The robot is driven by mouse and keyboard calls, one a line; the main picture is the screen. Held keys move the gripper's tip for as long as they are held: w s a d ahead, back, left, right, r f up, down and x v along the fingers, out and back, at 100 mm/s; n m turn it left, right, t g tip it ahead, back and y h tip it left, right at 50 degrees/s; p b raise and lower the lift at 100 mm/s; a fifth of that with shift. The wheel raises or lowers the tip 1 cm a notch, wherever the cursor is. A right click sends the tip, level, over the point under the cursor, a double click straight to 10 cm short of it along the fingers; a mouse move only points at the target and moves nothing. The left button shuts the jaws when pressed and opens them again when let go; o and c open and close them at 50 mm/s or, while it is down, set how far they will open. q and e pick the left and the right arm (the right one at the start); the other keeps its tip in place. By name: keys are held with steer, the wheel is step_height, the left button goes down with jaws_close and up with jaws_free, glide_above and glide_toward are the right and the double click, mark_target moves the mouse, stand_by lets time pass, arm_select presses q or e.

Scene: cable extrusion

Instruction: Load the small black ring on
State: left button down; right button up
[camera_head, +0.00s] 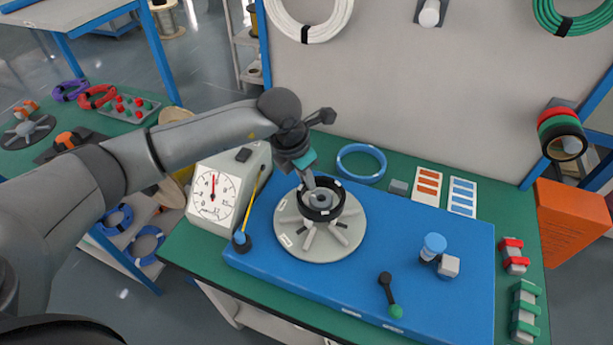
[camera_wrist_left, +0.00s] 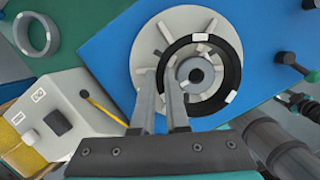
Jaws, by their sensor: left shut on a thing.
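The small black ring (camera_head: 337,208) is over the middle of the round grey spoked disc (camera_head: 288,218), encircling the central hub (camera_head: 320,200) as seen from above. I cannot tell whether the ring rests on the spokes or is held just above them. My left gripper (camera_head: 308,183) reaches down from the upper left and is shut on the ring's wall. In the left wrist view, its fingers (camera_wrist_left: 163,85) straddle the near left side of the ring (camera_wrist_left: 234,85), and the hub (camera_wrist_left: 195,73) shows inside it. My right gripper is not in view.
The disc sits on a blue board (camera_head: 440,235) on the green table. A dial box (camera_head: 213,195) and yellow rod (camera_head: 254,198) stand close on the left. A larger blue ring (camera_head: 361,163) lies behind. A black lever (camera_head: 389,290) and blue-capped knob (camera_head: 433,245) stand right.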

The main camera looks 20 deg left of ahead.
mark_target(307, 190)
arm_select(q)
steer(key=shift+f+b, duration=1.4)
steer(key=shift+f, duration=0.4)
steer(key=shift+f, duration=0.25)
steer(key=c, duration=0.8)
jaws_free()
steer(key=shift+c, duration=0.2)
steer(key=shift+d+f, duration=0.1)
steer(key=shift+s+d, duration=0.1)
step_height(307, 190, up, 8)
steer(key=p, duration=0.5)
steer(key=shift+r+p, duration=0.2)
steer(key=shift+p, duration=0.1)
